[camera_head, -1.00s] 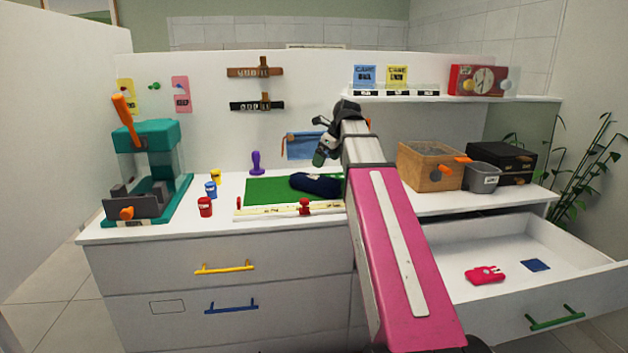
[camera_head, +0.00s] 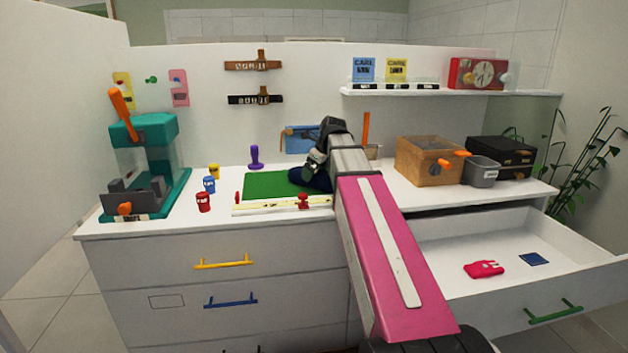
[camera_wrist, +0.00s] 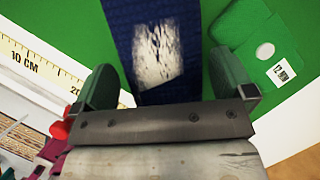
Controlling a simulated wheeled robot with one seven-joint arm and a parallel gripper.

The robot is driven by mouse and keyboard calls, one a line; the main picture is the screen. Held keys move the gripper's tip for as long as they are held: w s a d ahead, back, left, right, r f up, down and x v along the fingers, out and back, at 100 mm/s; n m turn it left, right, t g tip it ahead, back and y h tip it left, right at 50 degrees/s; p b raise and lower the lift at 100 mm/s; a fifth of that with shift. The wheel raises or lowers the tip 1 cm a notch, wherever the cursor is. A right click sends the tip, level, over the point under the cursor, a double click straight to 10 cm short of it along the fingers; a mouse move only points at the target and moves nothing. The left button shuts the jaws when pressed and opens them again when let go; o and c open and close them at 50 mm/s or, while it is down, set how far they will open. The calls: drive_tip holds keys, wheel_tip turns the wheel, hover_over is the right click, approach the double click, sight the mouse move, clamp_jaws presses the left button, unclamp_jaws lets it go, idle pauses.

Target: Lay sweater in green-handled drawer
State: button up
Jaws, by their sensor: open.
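A dark navy folded garment (camera_head: 308,180), which I take to be the sweater, lies on the green mat (camera_head: 262,187). My gripper (camera_head: 318,168) is low over it and hides much of it. In the wrist view the navy cloth (camera_wrist: 155,45), with a pale worn-looking patch, lies between the two open fingers (camera_wrist: 165,85). Contact with the fingers cannot be told. The green-handled drawer (camera_head: 445,250) is pulled open at the right, with its green handle (camera_head: 556,311) on the front. A red knitted-looking item (camera_head: 484,268) and a small blue square (camera_head: 533,259) lie inside it.
A ruler (camera_head: 275,206) runs along the mat's front. A green labelled piece (camera_wrist: 250,50) lies beside the right finger. A wooden box (camera_head: 428,163) and grey bin (camera_head: 482,170) stand right on the counter. A teal machine (camera_head: 142,165) stands left.

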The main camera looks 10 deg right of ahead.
drive_tip(key=shift+x, duration=1.1)
drive_tip(key=shift+c, duration=0.3)
drive_tip(key=c, duration=0.8)
drive_tip(key=shift+r, duration=0.15)
